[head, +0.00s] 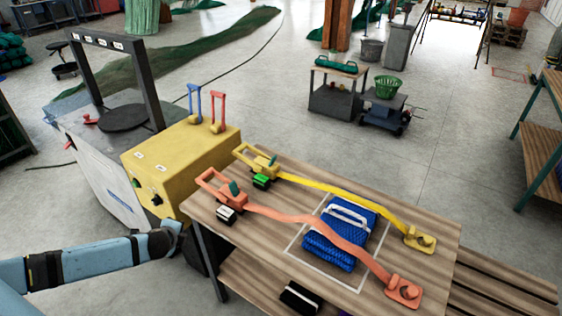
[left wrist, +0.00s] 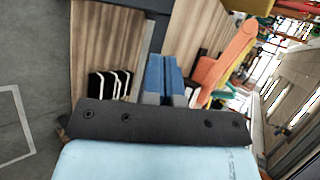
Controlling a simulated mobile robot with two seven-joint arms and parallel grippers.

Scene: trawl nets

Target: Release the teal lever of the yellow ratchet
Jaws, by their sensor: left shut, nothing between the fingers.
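The yellow ratchet (head: 258,158) lies at the far left corner of the wooden bench (head: 440,225), with its teal lever (head: 273,159) standing up. A yellow strap (head: 330,189) runs from it to a yellow anchor plate (head: 420,240). My left gripper (left wrist: 163,62) shows as two blue fingers close together in the left wrist view, shut and empty. In the head view its arm ends low at the bench's left side, well short of the yellow ratchet, and the fingertips cannot be made out. My right gripper is in neither view.
An orange ratchet (head: 222,192) with its own teal lever lies nearer, its orange strap (head: 345,243) crossing a folded blue net (head: 330,246). A green block (head: 261,181) and white block (head: 226,215) sit beside the ratchets. A yellow box (head: 190,150) with two upright levers stands left.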

